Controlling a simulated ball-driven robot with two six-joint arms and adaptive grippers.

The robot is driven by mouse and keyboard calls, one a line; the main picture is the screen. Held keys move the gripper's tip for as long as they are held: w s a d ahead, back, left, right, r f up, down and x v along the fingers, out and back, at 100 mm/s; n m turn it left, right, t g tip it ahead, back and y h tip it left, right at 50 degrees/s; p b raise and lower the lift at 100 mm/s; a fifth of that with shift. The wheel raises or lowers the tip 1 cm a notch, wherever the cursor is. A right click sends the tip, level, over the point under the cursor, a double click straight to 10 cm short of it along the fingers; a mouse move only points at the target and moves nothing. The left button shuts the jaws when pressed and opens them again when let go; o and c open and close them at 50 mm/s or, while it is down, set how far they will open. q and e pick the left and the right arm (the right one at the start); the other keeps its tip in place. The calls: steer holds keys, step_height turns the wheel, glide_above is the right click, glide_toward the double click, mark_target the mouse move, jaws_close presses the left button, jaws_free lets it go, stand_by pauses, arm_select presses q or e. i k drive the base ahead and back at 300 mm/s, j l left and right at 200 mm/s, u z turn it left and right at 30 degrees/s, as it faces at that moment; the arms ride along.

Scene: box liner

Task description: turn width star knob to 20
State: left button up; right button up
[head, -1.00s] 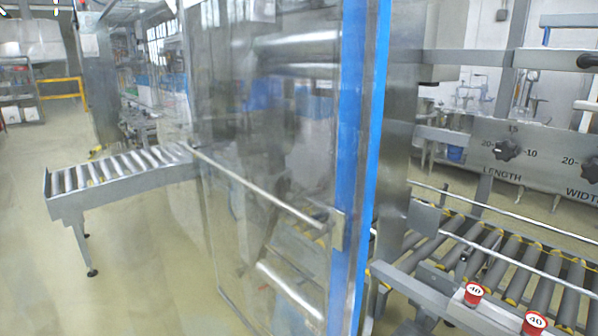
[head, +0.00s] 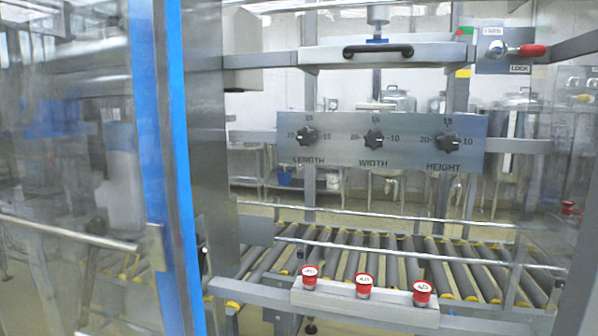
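The width star knob (head: 374,139) is a dark star-shaped knob in the middle of a grey panel (head: 340,155), above the label WIDTH. Marks 20, 15 and 10 stand to its left, above it and to its right. Which mark it points at is too small to tell. The length knob (head: 307,136) is on its left and the height knob (head: 447,142) on its right, each with a similar scale. Neither of my grippers shows in the head view.
A clear door with a blue edge (head: 165,160) and a metal handle stands at the left. Below the panel run conveyor rollers (head: 380,245) and guide rails. Red-sided buttons (head: 364,285) sit on a front bar. Above are a black handle (head: 378,51) and a red-tipped LOCK lever (head: 530,50).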

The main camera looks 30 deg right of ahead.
mark_target(374, 140)
steer(key=z, duration=1.35)
